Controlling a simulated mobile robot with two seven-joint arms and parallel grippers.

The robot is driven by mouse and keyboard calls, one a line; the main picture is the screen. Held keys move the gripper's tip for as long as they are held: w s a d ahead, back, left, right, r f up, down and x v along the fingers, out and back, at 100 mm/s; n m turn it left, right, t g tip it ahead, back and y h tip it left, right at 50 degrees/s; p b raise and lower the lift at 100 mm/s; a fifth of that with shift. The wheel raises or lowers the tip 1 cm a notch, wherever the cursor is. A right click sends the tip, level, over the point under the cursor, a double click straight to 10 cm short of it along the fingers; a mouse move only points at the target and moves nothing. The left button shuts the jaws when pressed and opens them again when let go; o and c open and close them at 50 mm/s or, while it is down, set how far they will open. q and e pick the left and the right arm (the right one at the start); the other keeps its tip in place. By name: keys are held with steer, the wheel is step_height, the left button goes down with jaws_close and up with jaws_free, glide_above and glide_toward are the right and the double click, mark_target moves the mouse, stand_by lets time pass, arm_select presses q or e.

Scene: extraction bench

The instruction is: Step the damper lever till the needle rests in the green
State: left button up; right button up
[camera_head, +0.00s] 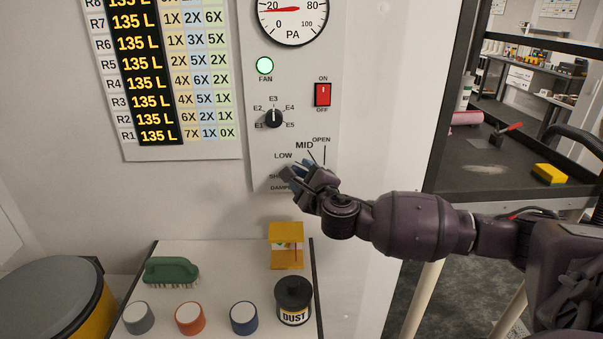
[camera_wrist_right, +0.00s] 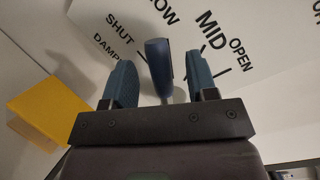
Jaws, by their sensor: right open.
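The damper panel (camera_head: 262,165) has marks SHUT, LOW, MID and OPEN. My right gripper (camera_head: 298,173) is at this panel, over the lower left marks, and hides the lever in the head view. In the right wrist view the blue-grey lever (camera_wrist_right: 158,62) stands between the two open blue fingers of the right gripper (camera_wrist_right: 161,68), with a gap on each side. I cannot tell exactly which mark the lever points to. The PA gauge (camera_head: 292,24) is cut off at the top; its red needle (camera_head: 284,10) points left, just below 20. No green zone shows. My left gripper is out of view.
Above the lever are the selector knob (camera_head: 273,118), the red ON/OFF switch (camera_head: 322,95) and the lit green FAN lamp (camera_head: 264,65).

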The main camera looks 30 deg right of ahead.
steer(key=shift+w+d, duration=0.15)
steer(key=shift+w, duration=0.65)
jaws_close()
